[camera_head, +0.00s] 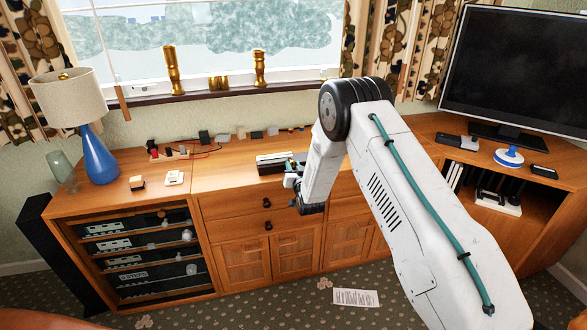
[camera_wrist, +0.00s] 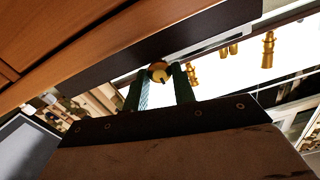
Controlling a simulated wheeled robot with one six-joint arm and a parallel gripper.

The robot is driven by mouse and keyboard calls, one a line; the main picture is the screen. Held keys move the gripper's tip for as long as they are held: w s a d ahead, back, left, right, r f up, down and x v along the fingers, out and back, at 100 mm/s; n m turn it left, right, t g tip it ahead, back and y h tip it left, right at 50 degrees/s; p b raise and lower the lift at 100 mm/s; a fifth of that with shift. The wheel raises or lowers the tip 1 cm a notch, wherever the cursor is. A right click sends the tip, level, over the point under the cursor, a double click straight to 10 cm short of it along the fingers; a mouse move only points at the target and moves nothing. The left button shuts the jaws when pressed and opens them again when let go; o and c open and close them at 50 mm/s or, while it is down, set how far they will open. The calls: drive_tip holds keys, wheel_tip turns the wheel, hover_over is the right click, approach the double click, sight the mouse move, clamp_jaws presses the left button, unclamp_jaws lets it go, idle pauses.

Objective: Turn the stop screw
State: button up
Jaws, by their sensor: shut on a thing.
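The stop screw (camera_wrist: 159,71) is a round brass head with a dark slot in the wrist view. It sits at the dark face of a box-shaped device (camera_wrist: 125,62). My gripper (camera_head: 292,180) is at the front of this device, which stands on the sideboard in the head view (camera_head: 272,158). In the wrist view the two dark green fingers come up on either side of the screw head and are shut on it. In the head view my gripper and arm hide the screw and the device's right part.
The wooden sideboard (camera_head: 225,180) carries a blue lamp (camera_head: 98,155) at left and several small parts with red wires (camera_head: 185,150) along the back. Brass ornaments (camera_head: 170,70) stand on the window sill. A television (camera_head: 520,70) stands at right. A paper (camera_head: 356,298) lies on the carpet.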

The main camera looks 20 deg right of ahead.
drive_tip(key=n, duration=1)
drive_tip(key=shift+a, duration=0.1)
drive_tip(key=n, duration=0.5)
drive_tip(key=shift+n, duration=0.4)
drive_tip(key=n, duration=0.5)
drive_tip(key=shift+n, duration=0.3)
drive_tip(key=o, duration=1)
